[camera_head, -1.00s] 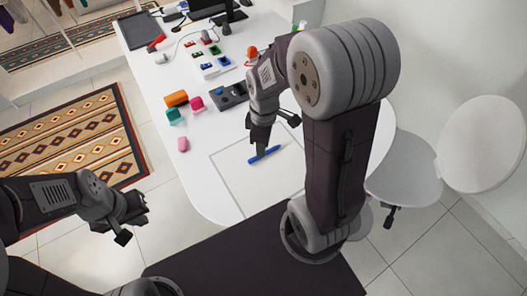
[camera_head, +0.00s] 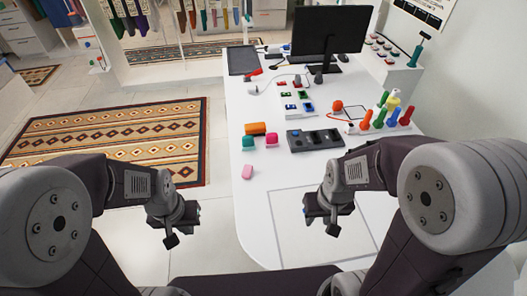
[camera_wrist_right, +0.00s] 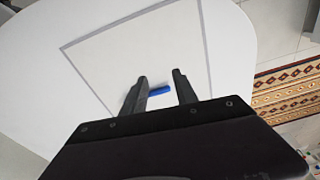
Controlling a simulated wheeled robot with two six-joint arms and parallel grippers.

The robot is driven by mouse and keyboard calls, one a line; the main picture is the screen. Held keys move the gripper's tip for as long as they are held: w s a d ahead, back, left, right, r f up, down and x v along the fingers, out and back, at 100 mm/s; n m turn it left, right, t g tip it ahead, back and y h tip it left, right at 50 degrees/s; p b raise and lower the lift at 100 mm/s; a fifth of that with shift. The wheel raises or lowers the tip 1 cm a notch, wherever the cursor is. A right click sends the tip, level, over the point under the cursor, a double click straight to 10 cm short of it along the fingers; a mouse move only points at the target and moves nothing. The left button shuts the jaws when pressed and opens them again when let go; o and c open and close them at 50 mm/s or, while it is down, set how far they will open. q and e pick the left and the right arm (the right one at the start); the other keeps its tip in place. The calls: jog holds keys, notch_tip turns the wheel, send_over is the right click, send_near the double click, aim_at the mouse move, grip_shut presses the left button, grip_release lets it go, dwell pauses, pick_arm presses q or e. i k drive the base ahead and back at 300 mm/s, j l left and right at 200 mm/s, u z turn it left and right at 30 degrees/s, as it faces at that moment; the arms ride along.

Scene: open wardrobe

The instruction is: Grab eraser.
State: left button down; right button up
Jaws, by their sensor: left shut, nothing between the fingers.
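My left gripper (camera_head: 171,238) is shut and empty, off the table's left side and nearer me than the block. My right gripper (camera_head: 322,222) is above the outlined square, with its fingers apart in the right wrist view (camera_wrist_right: 160,76). A blue bar (camera_wrist_right: 159,91) shows between those fingers. It seems to lie on the square beyond them, and its ends are hidden.
Several coloured bottles (camera_head: 379,118) stand at the right. A monitor (camera_head: 330,32) is at the back. The table (camera_head: 255,215) around the pink block is clear.

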aim_at(247, 170)
jog(key=i+j+z, duration=0.2)
jog(key=j+z, duration=0.25)
jog(key=j, duration=0.3)
jog(key=i+j+z, duration=0.1)
jog(key=j+z, duration=0.3)
jog(key=j, duration=0.35)
jog(key=j+z, duration=0.45)
jog(key=j, duration=0.3)
jog(key=k+j+z, duration=0.15)
jog(key=j+z, duration=0.25)
jog(key=j, duration=0.35)
